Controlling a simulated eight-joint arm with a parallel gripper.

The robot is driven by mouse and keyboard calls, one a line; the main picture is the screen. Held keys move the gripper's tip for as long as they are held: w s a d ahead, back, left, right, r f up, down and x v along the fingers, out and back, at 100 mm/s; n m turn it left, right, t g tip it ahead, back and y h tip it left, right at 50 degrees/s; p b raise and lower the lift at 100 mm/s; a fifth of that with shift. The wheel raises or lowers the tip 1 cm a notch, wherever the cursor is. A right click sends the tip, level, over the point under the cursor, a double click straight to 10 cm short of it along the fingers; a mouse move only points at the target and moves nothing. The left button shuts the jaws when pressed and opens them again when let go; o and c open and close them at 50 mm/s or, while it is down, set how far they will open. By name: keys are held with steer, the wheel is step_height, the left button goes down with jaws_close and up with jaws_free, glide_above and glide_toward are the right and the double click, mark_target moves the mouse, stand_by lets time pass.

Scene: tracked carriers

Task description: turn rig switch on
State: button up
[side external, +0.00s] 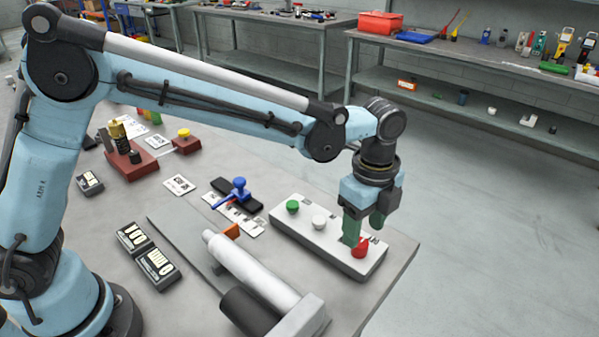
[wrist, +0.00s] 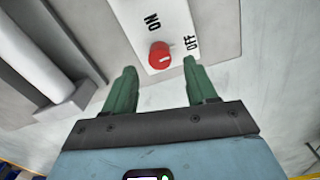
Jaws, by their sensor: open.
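A white switch panel (side external: 328,238) lies near the table's right edge, with a green knob (side external: 292,207), a white knob (side external: 319,222) and a red knob (side external: 360,247) in a row. In the wrist view the red knob (wrist: 159,56) has a small pale mark, with "ON" and "OFF" printed beside it on the panel (wrist: 165,15). I cannot tell for sure which label the mark points to. My gripper (side external: 364,232) is open above the red-knob end of the panel. In the wrist view its green fingers (wrist: 159,68) are spread, with the knob between and just beyond their tips, apparently untouched.
A grey cylinder fixture (side external: 255,275) lies left of the panel. A blue-handled valve (side external: 239,188) and an orange block (side external: 232,230) are close by. Two dark boxes (side external: 157,266) sit farther left. The table's right edge is close beyond the panel.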

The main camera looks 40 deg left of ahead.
mark_target(361, 242)
steer(key=shift+f, duration=1.75)
steer(key=c, duration=1.1)
steer(key=shift+o, duration=0.2)
